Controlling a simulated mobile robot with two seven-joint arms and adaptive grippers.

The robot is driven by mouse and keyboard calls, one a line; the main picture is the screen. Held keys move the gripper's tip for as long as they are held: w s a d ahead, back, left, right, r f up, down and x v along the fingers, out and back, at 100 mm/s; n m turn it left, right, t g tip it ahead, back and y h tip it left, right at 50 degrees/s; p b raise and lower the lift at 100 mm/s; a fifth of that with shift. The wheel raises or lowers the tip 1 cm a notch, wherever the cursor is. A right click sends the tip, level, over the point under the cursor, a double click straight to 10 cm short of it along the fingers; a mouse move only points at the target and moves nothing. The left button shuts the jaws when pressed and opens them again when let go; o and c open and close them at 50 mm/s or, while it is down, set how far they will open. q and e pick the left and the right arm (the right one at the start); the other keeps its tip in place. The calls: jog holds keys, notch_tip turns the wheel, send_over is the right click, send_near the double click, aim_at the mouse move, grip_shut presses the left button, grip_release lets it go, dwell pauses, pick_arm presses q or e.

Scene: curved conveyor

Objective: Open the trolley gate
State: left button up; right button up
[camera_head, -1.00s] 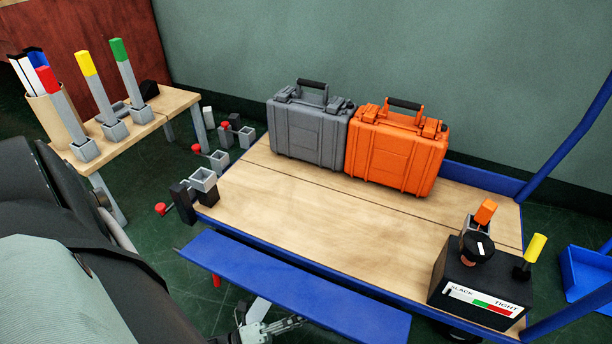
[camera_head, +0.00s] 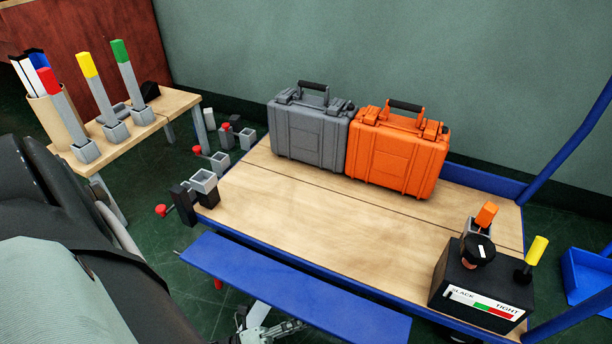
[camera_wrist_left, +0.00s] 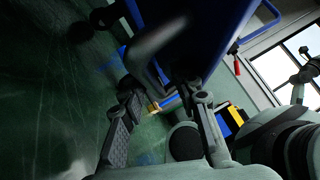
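The trolley (camera_head: 330,240) has a wooden deck and a blue frame. A long blue gate panel (camera_head: 290,297) runs along its near side, with a gap between its left end and the deck. My left gripper (camera_head: 283,328) is at the bottom of the head view, below the gate panel and partly hidden by it. In the left wrist view my left gripper (camera_wrist_left: 160,112) has its fingers spread, with nothing visible between them. A blue panel (camera_wrist_left: 205,35) with a red-handled part (camera_wrist_left: 237,66) is close above the fingers; contact cannot be told. My right gripper is not in view.
A grey case (camera_head: 308,133) and an orange case (camera_head: 395,155) stand on the deck. A black SLACK/TIGHT box (camera_head: 470,278) sits at its right end. A side table (camera_head: 170,103) with coloured-top sticks stands left. A red-knobbed clamp (camera_head: 185,208) is at the deck's left corner.

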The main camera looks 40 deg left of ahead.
aim_at(296, 306)
pick_arm(q)
jog(key=shift+r, duration=0.1)
dwell(0.3)
jog(key=shift+r, duration=5)
jog(key=shift+v, duration=1.15)
jog(key=v, duration=0.6)
jog(key=shift+s+a+f, duration=0.2)
jog(key=shift+a+f, duration=0.05)
jog(key=shift+f, duration=0.05)
